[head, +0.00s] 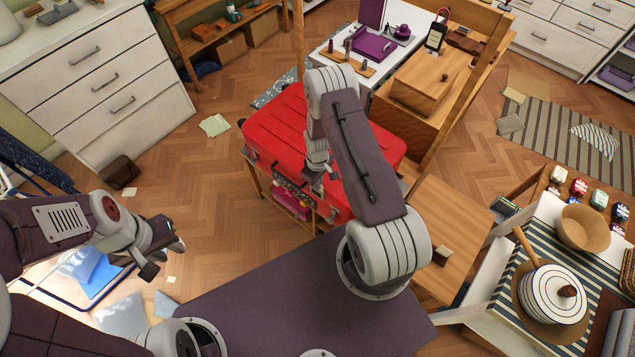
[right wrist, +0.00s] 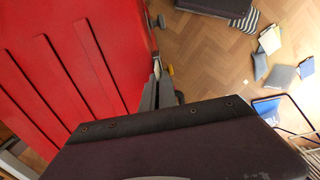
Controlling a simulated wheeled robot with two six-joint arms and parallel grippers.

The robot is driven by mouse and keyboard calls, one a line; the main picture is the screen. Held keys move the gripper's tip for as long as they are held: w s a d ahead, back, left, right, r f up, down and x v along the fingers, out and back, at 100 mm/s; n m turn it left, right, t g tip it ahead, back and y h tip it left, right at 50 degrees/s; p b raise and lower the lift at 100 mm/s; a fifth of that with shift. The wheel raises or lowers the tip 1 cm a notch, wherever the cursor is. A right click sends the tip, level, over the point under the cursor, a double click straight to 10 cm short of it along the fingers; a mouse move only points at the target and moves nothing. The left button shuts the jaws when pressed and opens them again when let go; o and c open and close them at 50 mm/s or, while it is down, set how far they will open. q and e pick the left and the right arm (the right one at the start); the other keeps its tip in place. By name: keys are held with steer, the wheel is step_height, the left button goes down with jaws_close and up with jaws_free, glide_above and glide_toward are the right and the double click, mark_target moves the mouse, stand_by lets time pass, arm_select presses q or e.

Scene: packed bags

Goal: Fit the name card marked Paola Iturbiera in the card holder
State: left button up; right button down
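No card marked Paola Iturbiera can be made out in either view. A red suitcase (head: 276,124) stands on a low wooden stand; its red side also shows in the right wrist view (right wrist: 60,60). My right gripper (head: 320,178) points down at the suitcase's near side, partly hidden by my arm. In the right wrist view its fingers (right wrist: 160,82) are close together beside the suitcase, with a small pale piece near the tips; whether it is held is unclear. My left gripper (head: 166,257) is open and empty over the floor. A black tag with a red loop (head: 436,36) stands at the back; its text is unreadable.
A wooden desk with a box (head: 428,82) stands behind the suitcase. A white table with purple items (head: 374,46) is beside it. A white drawer chest (head: 105,85) is at left. A striped table with plates (head: 552,294) is at right. Floor between is mostly clear.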

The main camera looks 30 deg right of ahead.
steer(key=shift+f, duration=0.3)
steer(key=c, duration=1.6)
jaws_free()
step_height(320, 180, up, 9)
steer(key=shift+r+b, duration=0.1)
steer(key=shift+b, duration=0.85)
